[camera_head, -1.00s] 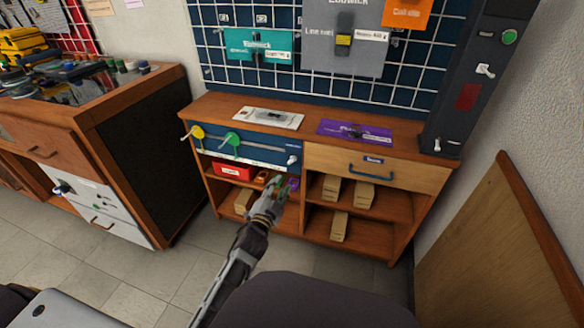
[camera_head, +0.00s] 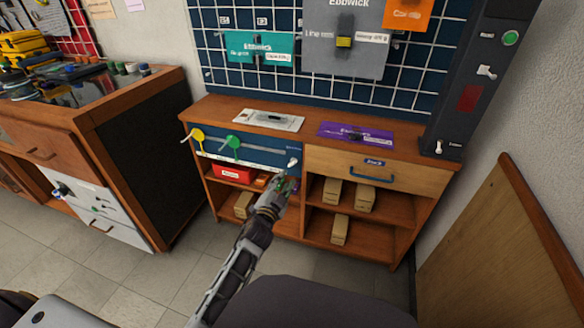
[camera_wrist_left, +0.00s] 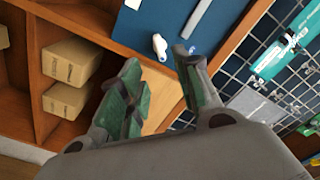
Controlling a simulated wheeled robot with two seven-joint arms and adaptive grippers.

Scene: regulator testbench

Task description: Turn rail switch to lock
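A blue panel (camera_head: 262,154) fills the front of the cabinet's left upper bay. A grey rail runs along it, with a yellow knob (camera_head: 198,136) and a green knob (camera_head: 233,143). A small white switch lever (camera_head: 293,162) sits near the rail's right end; it also shows in the left wrist view (camera_wrist_left: 160,46). I cannot read any lock mark near it. My left gripper (camera_head: 286,186) is just below this lever. In the left wrist view its green-padded fingers (camera_wrist_left: 158,66) are apart and empty, with the lever beyond their tips. My right gripper is not in view.
The wooden cabinet (camera_head: 300,146) has a drawer with a blue handle (camera_head: 371,177) right of the panel. A red box (camera_head: 233,173) and several cardboard boxes stand on the shelves below. A dark post (camera_head: 470,80) stands at right. The floor is clear.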

